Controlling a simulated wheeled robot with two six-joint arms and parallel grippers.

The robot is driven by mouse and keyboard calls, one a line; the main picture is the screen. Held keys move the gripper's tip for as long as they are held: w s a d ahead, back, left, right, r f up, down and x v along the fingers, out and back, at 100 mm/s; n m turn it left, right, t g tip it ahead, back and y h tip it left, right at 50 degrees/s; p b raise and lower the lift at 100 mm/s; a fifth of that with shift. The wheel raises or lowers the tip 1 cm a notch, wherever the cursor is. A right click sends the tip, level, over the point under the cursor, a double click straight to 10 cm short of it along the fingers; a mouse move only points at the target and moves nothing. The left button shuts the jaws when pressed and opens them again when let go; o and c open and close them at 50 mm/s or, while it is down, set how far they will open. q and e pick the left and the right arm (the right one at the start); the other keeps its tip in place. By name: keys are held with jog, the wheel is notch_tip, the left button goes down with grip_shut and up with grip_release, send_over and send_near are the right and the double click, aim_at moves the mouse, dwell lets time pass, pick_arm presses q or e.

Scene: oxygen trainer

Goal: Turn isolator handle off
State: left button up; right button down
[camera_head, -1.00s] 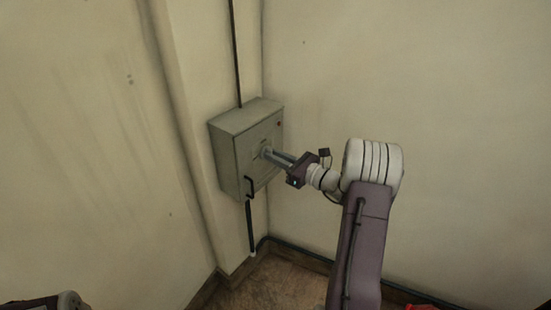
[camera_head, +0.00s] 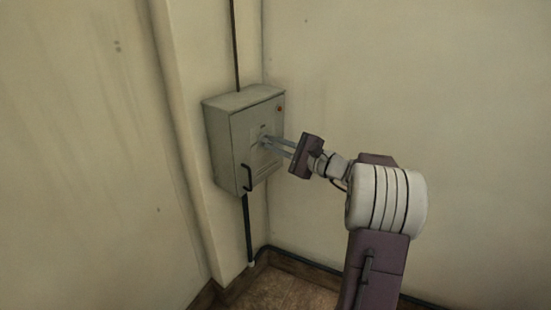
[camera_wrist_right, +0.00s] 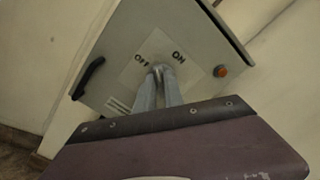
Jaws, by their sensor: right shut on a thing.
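The grey isolator box (camera_head: 225,140) is fixed to the wall in the corner. In the right wrist view its door (camera_wrist_right: 120,50) has a pale plate marked OFF and ON. My right gripper (camera_head: 268,143) reaches the front of the box from the right. In the right wrist view its two fingers (camera_wrist_right: 160,80) are close together at the plate, shut on the isolator handle. The handle is mostly hidden by the fingertips, so its exact angle cannot be told. My left gripper is not in view.
A black door handle (camera_head: 247,177) sits low on the box's front. A red-orange lamp (camera_head: 279,108) is at its upper right, also in the wrist view (camera_wrist_right: 220,71). Dark conduit (camera_head: 248,220) runs below the box. Walls close in left and behind.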

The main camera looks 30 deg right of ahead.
jog(key=shift+f+n+b, duration=0.15)
jog(key=shift+n+b, duration=1.65)
jog(key=shift+b, duration=0.7)
jog(key=shift+f+n+b, duration=0.1)
jog(key=shift+n+b, duration=1.7)
jog(key=shift+b, duration=0.65)
jog(key=c, duration=1.4)
grip_release()
jog(key=shift+a, duration=0.1)
jog(key=shift+c, duration=0.2)
jog(key=p+v, duration=0.2)
jog(key=v, duration=0.7)
jog(key=shift+p, duration=0.4)
